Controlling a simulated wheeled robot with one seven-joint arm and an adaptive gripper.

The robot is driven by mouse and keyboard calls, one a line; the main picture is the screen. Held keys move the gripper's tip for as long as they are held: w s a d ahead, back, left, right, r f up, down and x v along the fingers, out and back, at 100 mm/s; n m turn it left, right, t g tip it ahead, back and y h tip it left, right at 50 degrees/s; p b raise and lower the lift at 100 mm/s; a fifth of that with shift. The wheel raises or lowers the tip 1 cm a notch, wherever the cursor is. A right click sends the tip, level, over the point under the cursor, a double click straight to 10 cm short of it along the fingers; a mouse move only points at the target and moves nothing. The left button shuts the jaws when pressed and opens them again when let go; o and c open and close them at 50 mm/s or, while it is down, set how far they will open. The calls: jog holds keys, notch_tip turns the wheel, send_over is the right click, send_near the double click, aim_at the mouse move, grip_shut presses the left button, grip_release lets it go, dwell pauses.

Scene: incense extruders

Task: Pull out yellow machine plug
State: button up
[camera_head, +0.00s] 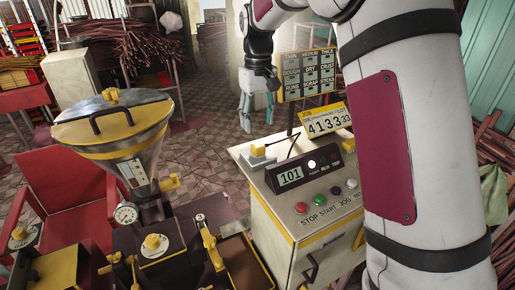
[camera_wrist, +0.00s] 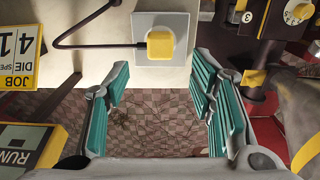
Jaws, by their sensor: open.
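The yellow plug (camera_head: 259,150) sits in a pale socket plate (camera_head: 251,160) on top of the cream control cabinet (camera_head: 262,205). In the wrist view the yellow plug (camera_wrist: 160,45) is at the top centre, seated in the light square plate (camera_wrist: 145,22). A dark cable (camera_wrist: 95,46) runs from it to the left. My gripper (camera_head: 257,105) is open and empty, above and behind the plug in the head view. In the wrist view its teal-padded fingers (camera_wrist: 160,78) are spread, one each side of the plug's line, apart from it.
A sign board (camera_head: 305,75) and a yellow-topped number card (camera_head: 326,120) stand close to the right of my gripper. The cabinet's display (camera_head: 291,177) and coloured buttons (camera_head: 320,197) lie in front. The hopper machine (camera_head: 115,125) is at left. Tiled floor (camera_wrist: 160,120) shows between my fingers.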

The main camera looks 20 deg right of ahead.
aim_at(258, 145)
jog(key=shift+f+b, duration=0.55)
jog(key=shift+f, duration=3.75)
grip_shut()
jog(key=shift+r+p, duration=0.45)
jog(key=shift+r, duration=2.55)
